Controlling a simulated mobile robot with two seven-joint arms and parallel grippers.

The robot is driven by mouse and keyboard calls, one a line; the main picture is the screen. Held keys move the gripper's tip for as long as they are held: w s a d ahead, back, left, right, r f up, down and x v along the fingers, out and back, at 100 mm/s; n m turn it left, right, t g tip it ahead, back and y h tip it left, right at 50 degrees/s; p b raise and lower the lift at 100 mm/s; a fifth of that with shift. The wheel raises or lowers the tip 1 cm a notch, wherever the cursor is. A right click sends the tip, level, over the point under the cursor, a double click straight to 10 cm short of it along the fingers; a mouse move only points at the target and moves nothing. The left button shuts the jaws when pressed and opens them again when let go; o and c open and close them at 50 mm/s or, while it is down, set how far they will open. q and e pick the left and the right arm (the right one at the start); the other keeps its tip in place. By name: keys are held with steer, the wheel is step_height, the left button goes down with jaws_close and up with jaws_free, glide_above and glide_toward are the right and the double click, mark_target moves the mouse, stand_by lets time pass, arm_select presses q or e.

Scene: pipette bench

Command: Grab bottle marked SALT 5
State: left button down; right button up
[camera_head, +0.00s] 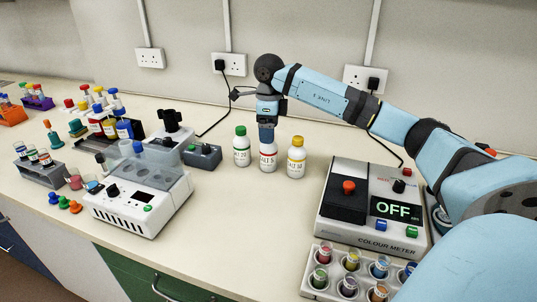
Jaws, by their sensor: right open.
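Three white bottles stand upright in a row on the bench: a green-capped bottle (242,157), a middle bottle (268,163) and a yellow-capped bottle (296,168). The middle label looks like SALT 5, but the print on all three is too small to read surely. My right gripper (267,140) points down right over the middle bottle, with its open fingers at the bottle's top. The gripper hides that bottle's cap, and I cannot tell whether the fingers touch it. My left gripper is not in view.
The colour meter (372,240), showing OFF, stands to the right, with a vial rack (310,284) in front. A white instrument (125,215) and a small grey box (203,157) stand to the left. Pipettes and racks crowd the far left. Bench in front of the bottles is clear.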

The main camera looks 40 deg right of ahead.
mark_target(269, 151)
step_height(269, 151, down, 5)
steer(key=shift+w+r, duration=0.1)
steer(key=c, duration=1.1)
steer(key=shift+r, duration=0.1)
